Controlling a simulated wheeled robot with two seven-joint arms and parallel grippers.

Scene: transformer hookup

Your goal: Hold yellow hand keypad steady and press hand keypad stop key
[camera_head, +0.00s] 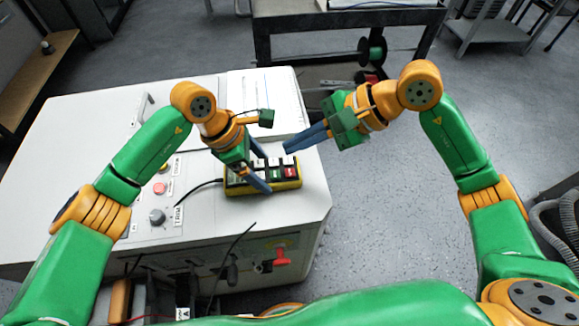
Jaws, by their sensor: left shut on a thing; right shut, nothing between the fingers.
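The yellow hand keypad (262,189) lies on the white cabinet top near its right front corner. It has a yellow edge, a dark face and several keys in light, green and red. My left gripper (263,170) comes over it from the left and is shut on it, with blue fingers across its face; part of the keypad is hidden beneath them. A red key (290,172) shows at the keypad's right end. My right gripper (288,147) is shut and empty, its fingertips pointing left just beyond the keypad's upper right corner. I cannot tell how high the tips are above it.
The white cabinet (120,110) carries a red button (159,188), a dark TRIM knob (156,217) and a handle (143,106). A black cable (197,189) runs to the keypad. A dark bench (340,20) with a green spool (376,54) stands behind.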

